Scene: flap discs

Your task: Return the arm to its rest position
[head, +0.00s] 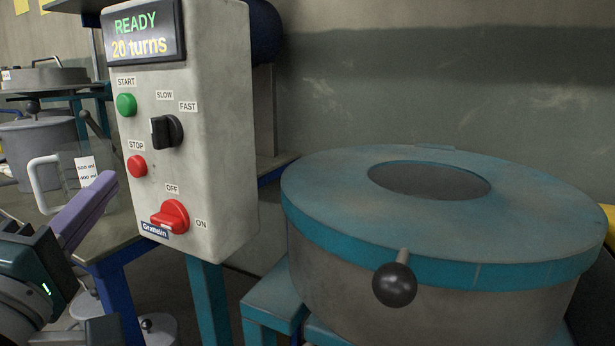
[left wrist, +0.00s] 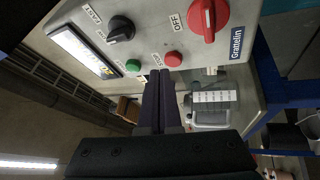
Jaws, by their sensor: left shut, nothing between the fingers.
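My left gripper (head: 103,184) comes in at the lower left in the head view, its purple fingers shut and empty. In the left wrist view its dark fingers (left wrist: 159,76) lie together and point toward the control box. The grey control box (head: 210,130) is in front of the fingers, and I see no contact in the head view. Its lit display (head: 146,33) reads "READY" and "20 turns". It carries a green START button (head: 126,104), a black SLOW/FAST knob (head: 167,131), a red STOP button (head: 137,166) and a red OFF/ON switch (head: 170,216). My right gripper is not in view.
A round machine drum with a teal lid (head: 330,185) and a black ball handle (head: 395,285) stands at the right. A clear measuring jug (head: 108,195) stands on the table just behind my left gripper. A grey pot (head: 38,150) is further left.

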